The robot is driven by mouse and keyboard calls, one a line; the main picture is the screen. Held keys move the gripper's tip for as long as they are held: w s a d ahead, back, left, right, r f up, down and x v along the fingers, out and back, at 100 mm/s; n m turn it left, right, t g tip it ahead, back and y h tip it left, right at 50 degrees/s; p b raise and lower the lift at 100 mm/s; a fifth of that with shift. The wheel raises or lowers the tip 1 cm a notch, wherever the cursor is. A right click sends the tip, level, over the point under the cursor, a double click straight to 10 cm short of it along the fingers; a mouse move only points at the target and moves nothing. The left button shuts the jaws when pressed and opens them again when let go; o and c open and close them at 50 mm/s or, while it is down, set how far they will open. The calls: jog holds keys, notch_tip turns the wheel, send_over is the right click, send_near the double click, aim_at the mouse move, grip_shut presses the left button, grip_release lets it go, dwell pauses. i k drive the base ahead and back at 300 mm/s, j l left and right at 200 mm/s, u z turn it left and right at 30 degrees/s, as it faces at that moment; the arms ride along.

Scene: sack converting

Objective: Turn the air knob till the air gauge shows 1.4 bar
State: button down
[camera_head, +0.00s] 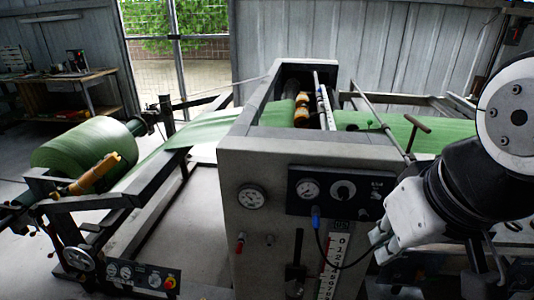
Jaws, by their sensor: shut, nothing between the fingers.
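A dark control panel (330,208) is on the front of the grey machine. It carries a round white-faced gauge (308,190) with a round dial or knob (343,190) to its right. A separate round gauge (251,196) is on the grey front, left of the panel. I cannot tell which of these is for air, and the needles are too small to read. My gripper (485,268) is at the lower right, beneath my black wrist, apart from the panel. It is shut and empty, and its tips are hard to make out.
A lower panel (120,275) at the left has gauges and a red button, beside a handwheel (78,259). A green roll (85,150) feeds a green web over the machine. A numbered white scale (334,265) hangs below the dark panel. A workbench (60,80) stands far left.

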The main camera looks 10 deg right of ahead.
aim_at(343, 194)
jog(key=k+j, duration=0.7)
jog(key=j, duration=0.15)
